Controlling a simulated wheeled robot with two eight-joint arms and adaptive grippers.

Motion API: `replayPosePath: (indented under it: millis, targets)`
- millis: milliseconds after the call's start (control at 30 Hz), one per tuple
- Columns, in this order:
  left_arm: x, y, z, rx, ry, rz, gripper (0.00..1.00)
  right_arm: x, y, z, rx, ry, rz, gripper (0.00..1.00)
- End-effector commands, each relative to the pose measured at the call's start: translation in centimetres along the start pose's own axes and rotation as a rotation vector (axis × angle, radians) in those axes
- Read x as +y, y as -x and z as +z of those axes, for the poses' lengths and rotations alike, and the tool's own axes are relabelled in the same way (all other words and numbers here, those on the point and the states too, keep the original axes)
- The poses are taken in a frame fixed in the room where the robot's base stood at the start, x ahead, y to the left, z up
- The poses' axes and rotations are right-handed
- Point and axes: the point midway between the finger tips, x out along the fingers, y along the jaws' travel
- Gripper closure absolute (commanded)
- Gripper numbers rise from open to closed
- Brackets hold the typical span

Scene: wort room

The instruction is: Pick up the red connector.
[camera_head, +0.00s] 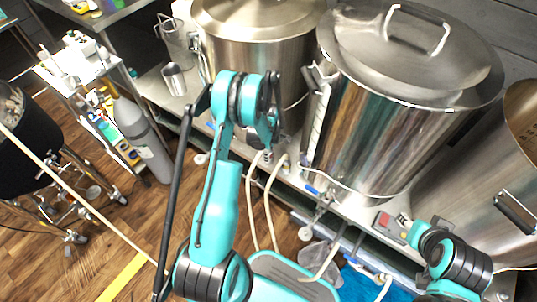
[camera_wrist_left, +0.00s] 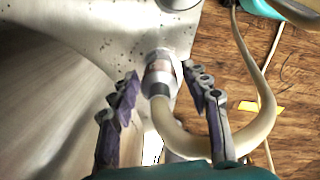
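In the left wrist view a short silvery connector with a dull reddish-brown band (camera_wrist_left: 160,72) sits at the end of a beige hose (camera_wrist_left: 188,143), beside a metal wall. My left gripper (camera_wrist_left: 160,78) is open, with one purple-padded finger on each side of the connector and visible gaps to both. The connector is ahead of the palm, between the fingertips. In the head view my left arm reaches to the kettles' front, and the connector cannot be made out there. My right arm shows at lower right, but its gripper cannot be made out.
Large steel kettles (camera_head: 375,140) stand on a metal bench. Beige hoses (camera_head: 270,205) hang down in front. A red-and-grey box (camera_head: 390,226) sits on the bench's right part. A grey gas cylinder (camera_head: 143,140) and a loaded cart (camera_head: 75,62) stand left. Wooden floor is open at lower left.

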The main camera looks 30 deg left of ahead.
Motion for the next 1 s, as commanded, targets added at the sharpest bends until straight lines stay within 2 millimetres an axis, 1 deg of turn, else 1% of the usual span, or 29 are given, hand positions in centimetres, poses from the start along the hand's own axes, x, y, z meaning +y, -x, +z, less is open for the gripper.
replayPosePath:
  millis: [33, 133, 367, 467, 567, 800, 900, 1000]
  targets:
    - [0.0, 0.0, 0.0, 0.0, 0.0, 0.0, 0.73, 0.0, 0.0, 0.0, 0.0, 0.0, 0.0, 0.6]
    - [0.0, 0.0, 0.0, 0.0, 0.0, 0.0, 1.0, 0.0, 0.0, 0.0, 0.0, 0.0, 0.0, 0.6]
    - [0.0, 0.0, 0.0, 0.0, 0.0, 0.0, 1.0, 0.0, 0.0, 0.0, 0.0, 0.0, 0.0, 0.6]
    - [0.0, 0.4, 0.0, 0.0, 0.0, 0.0, 1.0, 0.0, 0.1, -0.1, 0.0, 0.0, 0.0, 0.6]
    - [0.0, 1.7, 0.0, 0.0, 0.0, 0.0, 1.0, 0.0, 0.7, -0.5, 0.0, 0.0, 0.0, 0.6]
    - [0.0, 6.9, 0.0, 0.0, 0.0, 0.0, 1.0, 0.0, 2.6, -1.9, 0.0, 0.0, 0.0, 0.6]
    - [0.0, 8.5, 0.0, 0.0, 0.0, 0.0, 1.0, 0.0, 3.1, -2.2, 0.0, 0.0, 0.0, 0.6]
    - [0.0, 9.6, 0.0, 0.0, 0.0, 0.0, 1.0, 0.0, 3.4, -2.4, 0.0, 0.0, 0.0, 0.6]
